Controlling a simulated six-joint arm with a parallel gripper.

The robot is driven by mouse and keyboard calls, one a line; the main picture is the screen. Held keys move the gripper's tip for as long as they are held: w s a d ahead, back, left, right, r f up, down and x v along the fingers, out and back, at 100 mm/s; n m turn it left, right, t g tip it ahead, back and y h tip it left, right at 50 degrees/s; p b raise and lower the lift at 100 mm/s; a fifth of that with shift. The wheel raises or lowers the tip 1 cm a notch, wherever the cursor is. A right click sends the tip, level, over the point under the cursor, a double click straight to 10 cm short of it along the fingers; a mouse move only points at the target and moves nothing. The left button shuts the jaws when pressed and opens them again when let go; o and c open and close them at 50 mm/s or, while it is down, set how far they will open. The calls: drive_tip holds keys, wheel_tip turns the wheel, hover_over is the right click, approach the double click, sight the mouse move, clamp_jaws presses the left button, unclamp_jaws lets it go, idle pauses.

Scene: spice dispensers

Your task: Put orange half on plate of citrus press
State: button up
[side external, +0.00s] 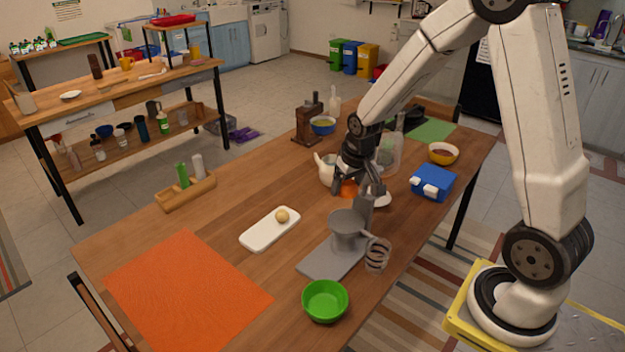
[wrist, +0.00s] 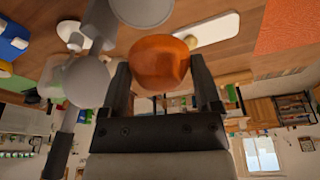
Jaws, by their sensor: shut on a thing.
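The orange half (side external: 348,187) is held between the fingers of my gripper (side external: 352,193), above the table and behind the citrus press. In the wrist view, the orange half (wrist: 160,62) sits between both fingertips of my gripper (wrist: 160,70). My gripper partly hides the orange half in the side view.
A white board (side external: 258,235) with a small yellowish ball (side external: 282,215) lies left of the press. A green bowl (side external: 325,300) stands in front. An orange mat (side external: 187,290) lies clear at the left.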

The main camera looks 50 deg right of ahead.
drive_tip(key=s+r+m, duration=0.1)
drive_tip(key=s, duration=1.1)
drive_tip(key=shift+a, duration=0.3)
drive_tip(key=shift+w, duration=0.1)
hover_over(345, 219)
drive_tip(key=s, duration=0.1)
drive_tip(key=shift+a+f, duration=0.2)
drive_tip(key=shift+f, duration=4.5)
drive_tip(key=shift+w+f, duration=0.2)
drive_tip(key=shift+f, duration=0.35)
drive_tip(key=shift+s+x, duration=0.15)
drive_tip(key=shift+x, duration=0.5)
drive_tip(key=shift+s+x, duration=0.15)
drive_tip(key=shift+x, duration=0.45)
drive_tip(key=shift+f, duration=0.2)
